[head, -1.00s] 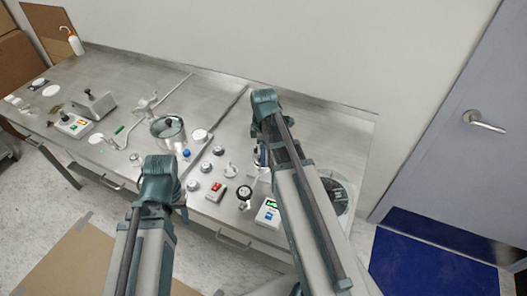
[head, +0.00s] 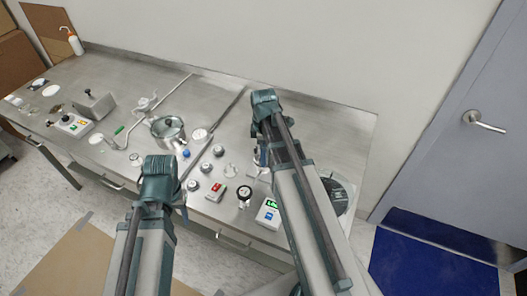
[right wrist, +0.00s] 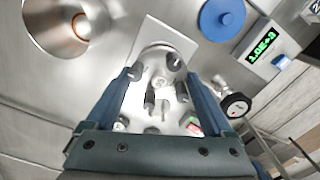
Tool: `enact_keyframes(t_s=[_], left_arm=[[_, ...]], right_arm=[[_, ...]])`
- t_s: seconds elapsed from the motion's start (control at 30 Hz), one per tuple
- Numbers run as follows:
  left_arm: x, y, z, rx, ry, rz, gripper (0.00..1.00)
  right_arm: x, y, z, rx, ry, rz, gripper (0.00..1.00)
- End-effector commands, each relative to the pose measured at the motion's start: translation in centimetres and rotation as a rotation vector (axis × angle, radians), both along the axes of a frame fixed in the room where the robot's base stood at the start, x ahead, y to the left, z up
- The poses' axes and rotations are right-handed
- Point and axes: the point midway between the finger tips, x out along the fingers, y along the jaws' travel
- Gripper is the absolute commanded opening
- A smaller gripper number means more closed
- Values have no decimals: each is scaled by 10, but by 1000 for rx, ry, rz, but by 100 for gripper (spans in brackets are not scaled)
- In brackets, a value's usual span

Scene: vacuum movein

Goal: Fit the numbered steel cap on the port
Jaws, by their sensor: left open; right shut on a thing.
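My right gripper (right wrist: 162,82) is shut on a bright steel piece (right wrist: 160,112) between its fingers in the right wrist view; I take it for the cap, but no number can be read. Dark knobs show on or just beyond it, and I cannot tell which. My left gripper (head: 180,193) is open and apart from everything, near the table's front edge.
A blue disc (right wrist: 222,18) is near the display. The back of the table is mostly clear.

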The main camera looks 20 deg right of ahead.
Motion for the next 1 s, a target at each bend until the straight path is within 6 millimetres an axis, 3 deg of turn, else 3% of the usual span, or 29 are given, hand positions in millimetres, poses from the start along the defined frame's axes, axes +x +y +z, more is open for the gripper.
enact_keyframes(t_s=[1.0], left_arm=[[0, 0, -9, 0, 0, 0, 50]], right_arm=[[0, 0, -9, 0, 0, 0, 24]])
